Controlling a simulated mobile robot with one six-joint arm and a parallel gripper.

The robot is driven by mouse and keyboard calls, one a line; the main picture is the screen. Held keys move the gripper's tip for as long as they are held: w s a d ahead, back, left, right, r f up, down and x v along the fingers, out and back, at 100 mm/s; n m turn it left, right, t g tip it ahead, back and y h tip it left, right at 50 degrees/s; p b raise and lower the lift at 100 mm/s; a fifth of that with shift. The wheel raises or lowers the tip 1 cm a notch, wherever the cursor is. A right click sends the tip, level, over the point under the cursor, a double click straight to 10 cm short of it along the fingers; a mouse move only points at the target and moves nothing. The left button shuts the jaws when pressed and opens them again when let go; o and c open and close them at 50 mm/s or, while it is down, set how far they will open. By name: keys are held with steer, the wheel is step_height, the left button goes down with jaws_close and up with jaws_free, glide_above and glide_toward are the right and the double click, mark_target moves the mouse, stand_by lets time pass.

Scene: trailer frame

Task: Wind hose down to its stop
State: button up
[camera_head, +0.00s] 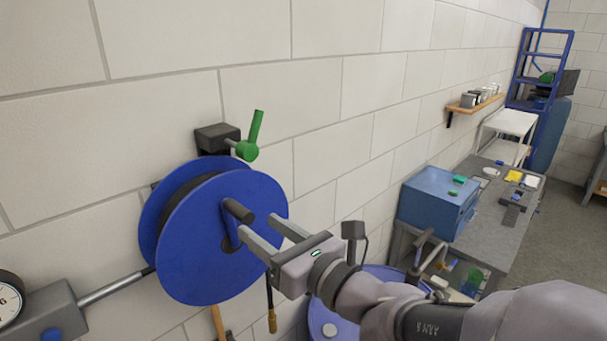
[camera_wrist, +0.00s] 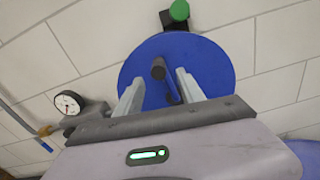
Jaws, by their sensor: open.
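The blue hose reel (camera_head: 205,255) is mounted on the block wall, with dark hose (camera_head: 172,205) wound between its two flanges. Its dark crank knob (camera_head: 238,210) sticks out from the front flange; it also shows in the wrist view (camera_wrist: 158,68). My gripper (camera_head: 256,225) is open, its two fingers pointing at the reel face just beside the knob. In the wrist view my gripper (camera_wrist: 158,82) has its fingers on either side of the knob, with a gap on both sides. A dark hose end with a brass tip (camera_head: 272,322) hangs below the reel. I cannot make out the stop.
A green-handled valve (camera_head: 249,136) sits above the reel. A gauge (camera_head: 9,302) and a pipe (camera_head: 112,288) are at lower left. A grey workbench (camera_head: 490,225) with a blue box (camera_head: 430,200) stands to the right, and a blue drum (camera_head: 325,322) below my arm.

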mark_target(238, 211)
steer(key=p+x, duration=0.1)
steer(key=x, duration=0.7)
steer(key=shift+a, duration=0.2)
steer(key=shift+c, duration=0.3)
jaws_close()
stand_by(0.7)
